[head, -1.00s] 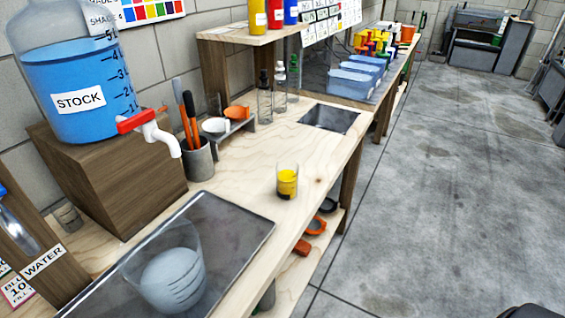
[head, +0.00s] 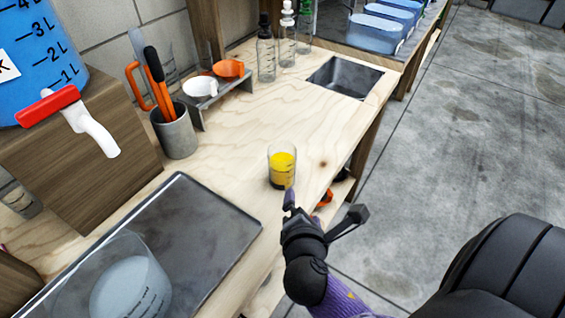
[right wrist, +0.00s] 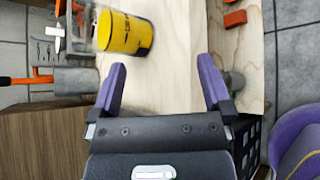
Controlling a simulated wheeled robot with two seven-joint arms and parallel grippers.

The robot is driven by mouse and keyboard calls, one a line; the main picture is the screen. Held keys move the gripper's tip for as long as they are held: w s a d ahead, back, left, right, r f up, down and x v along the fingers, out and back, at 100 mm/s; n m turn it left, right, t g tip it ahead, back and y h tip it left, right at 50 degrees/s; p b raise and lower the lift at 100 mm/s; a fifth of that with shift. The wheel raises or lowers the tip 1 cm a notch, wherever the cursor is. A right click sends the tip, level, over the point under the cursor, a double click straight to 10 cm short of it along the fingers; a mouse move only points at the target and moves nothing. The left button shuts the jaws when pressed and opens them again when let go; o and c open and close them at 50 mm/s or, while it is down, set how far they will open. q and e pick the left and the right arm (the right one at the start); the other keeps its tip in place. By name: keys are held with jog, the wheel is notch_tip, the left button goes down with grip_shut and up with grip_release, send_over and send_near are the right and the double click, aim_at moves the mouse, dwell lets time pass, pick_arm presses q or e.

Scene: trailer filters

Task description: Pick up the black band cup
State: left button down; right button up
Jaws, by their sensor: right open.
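A clear cup with yellow liquid and a dark band near its base (head: 282,167) stands upright on the wooden bench, near its front edge. It also shows in the right wrist view (right wrist: 126,33), beyond the fingertips and left of centre. My right gripper (head: 322,209) is open and empty, just in front of the cup and apart from it. In the right wrist view its two purple fingers (right wrist: 162,68) are spread, with bare bench between them. My left gripper is not in view.
A large beaker (head: 128,285) stands on a grey tray (head: 190,225) at the front left. A grey pot of tools (head: 175,135), a small rack with scoops (head: 222,98) and bottles (head: 266,58) stand behind. A sink (head: 344,77) is set into the bench. Bench around the cup is clear.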

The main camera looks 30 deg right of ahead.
jog(key=w+r+n+t+h, duration=0.2)
jog(key=w+r+n+t, duration=0.25)
jog(key=r+n, duration=0.4)
jog(key=n+b, duration=0.3)
jog(key=b, duration=0.3)
send_near(284, 178)
jog(key=shift+t+y, duration=0.3)
jog(key=shift+t, duration=0.05)
jog(key=x, duration=0.4)
jog(key=shift+w+d+f, duration=0.25)
jog(key=shift+d+f, duration=0.1)
jog(key=shift+f, duration=0.05)
jog(key=x, duration=0.5)
jog(key=b+x, duration=0.1)
jog(key=x, duration=0.1)
jog(key=shift+w+d+r, duration=0.2)
jog(key=shift+w+r, duration=0.05)
jog(key=shift+r, duration=0.1)
jog(key=c, duration=0.7)
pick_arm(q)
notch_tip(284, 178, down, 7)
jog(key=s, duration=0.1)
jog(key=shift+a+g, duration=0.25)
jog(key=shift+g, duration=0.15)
pick_arm(e)
jog(key=c, duration=0.5)
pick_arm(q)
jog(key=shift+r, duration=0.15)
